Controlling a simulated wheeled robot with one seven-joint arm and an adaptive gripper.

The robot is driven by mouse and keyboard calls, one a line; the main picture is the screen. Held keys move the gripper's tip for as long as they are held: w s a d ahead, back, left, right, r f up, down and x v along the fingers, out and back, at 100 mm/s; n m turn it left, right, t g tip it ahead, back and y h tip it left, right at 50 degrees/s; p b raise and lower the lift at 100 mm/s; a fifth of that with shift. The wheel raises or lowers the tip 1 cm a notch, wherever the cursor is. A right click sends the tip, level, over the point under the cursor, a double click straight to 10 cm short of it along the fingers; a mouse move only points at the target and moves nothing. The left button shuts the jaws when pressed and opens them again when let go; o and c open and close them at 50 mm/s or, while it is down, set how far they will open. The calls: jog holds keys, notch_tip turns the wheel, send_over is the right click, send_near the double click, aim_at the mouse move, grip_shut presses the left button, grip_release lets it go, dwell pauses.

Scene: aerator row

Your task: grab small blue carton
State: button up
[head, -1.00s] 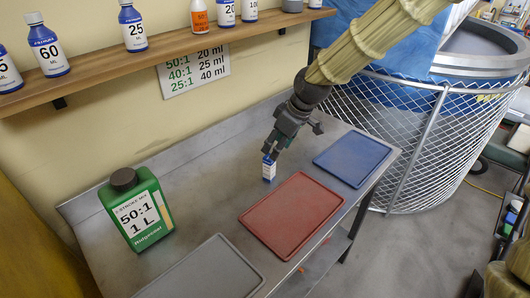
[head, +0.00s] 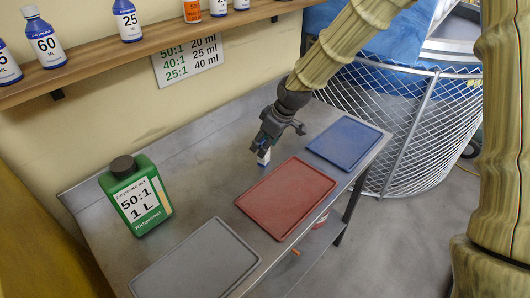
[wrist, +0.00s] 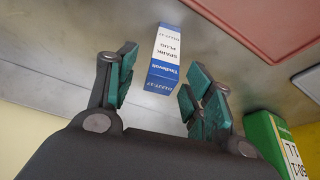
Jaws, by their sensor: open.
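The small blue carton (head: 263,159) is a blue and white spark plug box on the metal bench, just left of the red tray. Its upper part is hidden behind my gripper in the head view. In the wrist view the carton (wrist: 166,52) shows its printed face, just beyond the gap between the fingers. My gripper (head: 261,147) points down at the carton from above. In the wrist view my gripper (wrist: 163,88) is open, with green pads apart on either side and nothing between them.
A red tray (head: 286,197), a blue tray (head: 345,143) and a grey tray (head: 198,262) lie on the bench (head: 205,165). A green 1 L bottle (head: 138,200) stands at left. A shelf (head: 90,72) with bottles runs along the wall above.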

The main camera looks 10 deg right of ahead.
jog(key=x, duration=0.3)
jog(key=shift+w+a+f+p, duration=0.2)
jog(key=shift+w+f+p, duration=0.1)
jog(key=shift+p, duration=0.1)
jog(key=shift+f, duration=0.2)
jog(key=shift+s, duration=0.15)
jog(key=shift+a+f, duration=0.15)
jog(key=shift+f, duration=0.05)
jog(key=c, duration=1.1)
